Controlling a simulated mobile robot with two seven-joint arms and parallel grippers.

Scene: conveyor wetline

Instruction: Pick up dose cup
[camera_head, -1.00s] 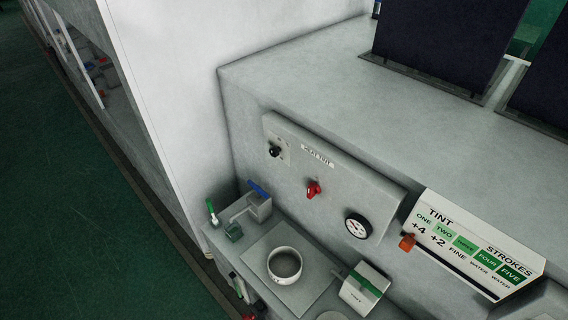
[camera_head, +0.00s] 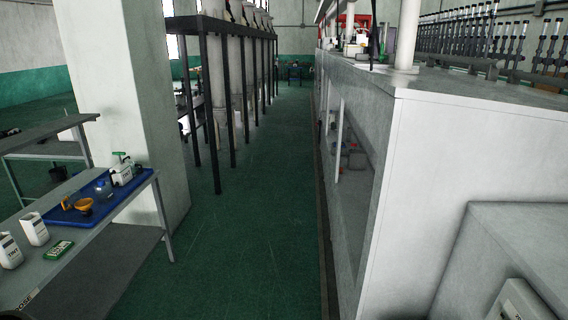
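No item in view can be surely told as the dose cup. On a grey bench at the left, a blue tray (camera_head: 118,203) holds an orange cup-like item (camera_head: 84,206), small clear items and a white container with a green top (camera_head: 122,171). Two white labelled containers, a nearer one (camera_head: 10,251) and a farther one (camera_head: 35,229), stand on the bench left of the tray. A small green-and-white item (camera_head: 59,250) lies beside them. Neither of my grippers is in view.
The bench (camera_head: 95,242) has a lower shelf and a partly cut-off label reading "OSE" at its near edge. A white pillar (camera_head: 125,90) stands behind it. The green floor aisle (camera_head: 255,220) is clear. A large white cabinet (camera_head: 430,180) borders it on the right.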

